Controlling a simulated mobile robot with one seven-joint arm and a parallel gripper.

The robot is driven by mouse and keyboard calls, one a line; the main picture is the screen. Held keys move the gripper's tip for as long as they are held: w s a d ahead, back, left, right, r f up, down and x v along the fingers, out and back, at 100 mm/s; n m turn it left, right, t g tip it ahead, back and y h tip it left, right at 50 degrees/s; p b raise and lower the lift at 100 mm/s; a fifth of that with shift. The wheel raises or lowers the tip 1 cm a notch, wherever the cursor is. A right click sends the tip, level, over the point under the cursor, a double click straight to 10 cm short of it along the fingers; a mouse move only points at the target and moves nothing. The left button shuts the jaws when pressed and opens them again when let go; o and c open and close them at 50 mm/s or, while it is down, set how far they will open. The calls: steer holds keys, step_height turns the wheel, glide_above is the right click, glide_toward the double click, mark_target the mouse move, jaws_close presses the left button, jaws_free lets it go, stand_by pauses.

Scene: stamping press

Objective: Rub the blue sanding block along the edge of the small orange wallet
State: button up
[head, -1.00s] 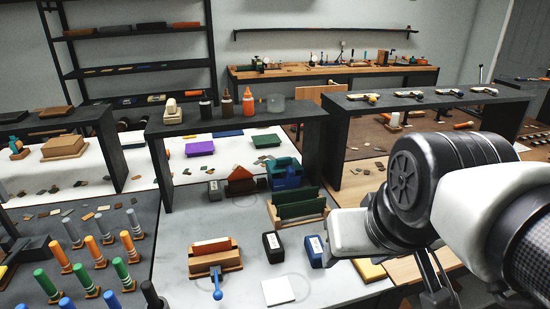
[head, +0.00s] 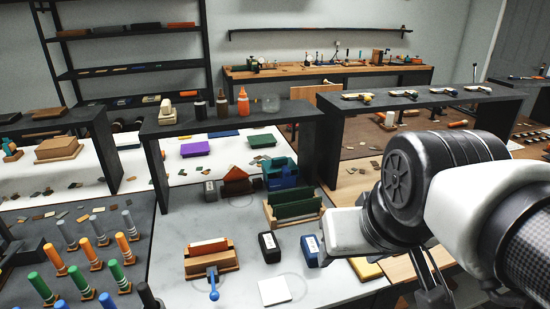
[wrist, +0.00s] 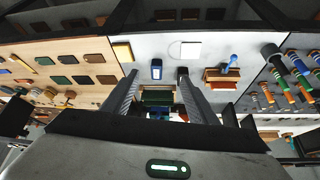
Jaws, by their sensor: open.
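The blue sanding block (head: 312,250), dark blue with a white label on top, stands upright on the grey bench. The small orange wallet (head: 209,246) appears to be the thin orange piece upright in a wooden clamp (head: 212,265) with a blue lever, left of the block. Its lower part is hidden in the clamp. My gripper (head: 437,285) is at lower right, apart from both. In the wrist view my open, empty gripper (wrist: 157,77) has the blue block (wrist: 156,68) showing between its fingers, some way beyond them. The orange wallet (wrist: 222,74) shows to their right.
A black labelled block (head: 269,248) stands close left of the blue one. Behind are a wooden holder with a green piece (head: 295,206) and a blue bin (head: 285,174). A white square (head: 274,291) lies in front. Coloured cylinders (head: 100,250) crowd the left bench.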

steer(key=shift+w, duration=0.1)
steer(key=shift+c, duration=0.6)
steer(key=n+g+p, duration=0.1)
steer(key=g+p, duration=0.1)
steer(key=p, duration=0.5)
glide_above(313, 247)
steer(key=s, duration=0.3)
step_height(313, 247, down, 15)
steer(key=shift+w+d+r, duration=0.1)
steer(key=shift+d, duration=0.05)
steer(key=b+x, duration=0.6)
steer(key=x, duration=0.2)
steer(key=shift+w+f, duration=0.1)
steer(key=shift+f, duration=0.2)
steer(key=shift+r, duration=0.3)
steer(key=shift+c, duration=1.2)
steer(key=c, duration=0.9)
steer(key=shift+r+p, duration=2.2)
steer(key=shift+r, duration=0.4)
steer(key=o, duration=0.8)
steer(key=shift+c, duration=0.2)
steer(key=c, duration=0.7)
steer(key=shift+a, duration=0.2)
steer(key=shift+c, duration=0.3)
